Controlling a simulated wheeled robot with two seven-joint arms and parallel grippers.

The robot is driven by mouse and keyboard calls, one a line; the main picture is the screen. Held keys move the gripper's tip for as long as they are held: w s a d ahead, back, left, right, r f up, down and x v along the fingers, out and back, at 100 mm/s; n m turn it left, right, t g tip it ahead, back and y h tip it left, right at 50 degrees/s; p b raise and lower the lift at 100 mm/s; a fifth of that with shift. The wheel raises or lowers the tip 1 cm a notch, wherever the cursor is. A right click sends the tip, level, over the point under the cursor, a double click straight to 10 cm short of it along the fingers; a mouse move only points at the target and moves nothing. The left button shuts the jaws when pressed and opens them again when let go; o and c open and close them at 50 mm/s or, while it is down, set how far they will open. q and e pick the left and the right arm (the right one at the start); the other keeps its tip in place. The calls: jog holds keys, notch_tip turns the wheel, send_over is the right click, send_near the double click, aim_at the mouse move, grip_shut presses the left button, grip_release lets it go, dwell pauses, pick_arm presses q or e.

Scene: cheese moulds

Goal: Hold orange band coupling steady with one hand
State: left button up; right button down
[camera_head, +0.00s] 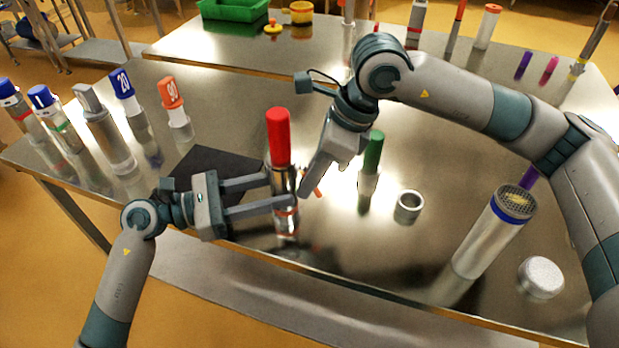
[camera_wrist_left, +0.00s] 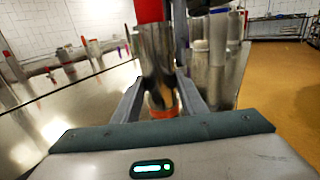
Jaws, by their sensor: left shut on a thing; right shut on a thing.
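The orange band coupling (camera_head: 284,180) is an upright shiny metal cylinder with a red top and a thin orange band low on its side. My left gripper (camera_head: 282,191) is shut around its lower part, one finger on each side. In the left wrist view the metal body (camera_wrist_left: 157,55) stands between my left fingers (camera_wrist_left: 163,98), with the orange band low between them. My right gripper (camera_head: 307,190) points down just right of the coupling. A small orange piece (camera_head: 317,190) shows at its fingertips, where it appears shut on it; the fingers partly hide the grip.
A green-topped cylinder (camera_head: 372,160) and a metal ring (camera_head: 408,206) stand right of my grippers. A blue-banded cylinder (camera_head: 488,240) and a round white-topped piece (camera_head: 541,277) are near the front right. Several capped cylinders stand at left. A dark mat (camera_head: 205,162) lies behind my left gripper.

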jog(key=shift+r+h, duration=0.1)
jog(key=shift+h, duration=0.2)
jog(key=shift+s+d+r+m+g+h, duration=0.2)
jog(key=shift+g+h, duration=0.35)
jog(key=shift+h, duration=0.6)
jog(key=shift+w+d+r+m+g+h, duration=0.2)
jog(key=shift+g+h, duration=0.35)
jog(key=shift+h, duration=0.6)
jog(key=shift+s, duration=0.15)
jog(key=c, duration=1.8)
grip_release()
jog(key=shift+c, duration=0.2)
notch_tip(320, 180, up, 12)
jog(key=w, duration=0.2)
jog(key=shift+w+a+f, duration=0.15)
jog(key=shift+a, duration=0.2)
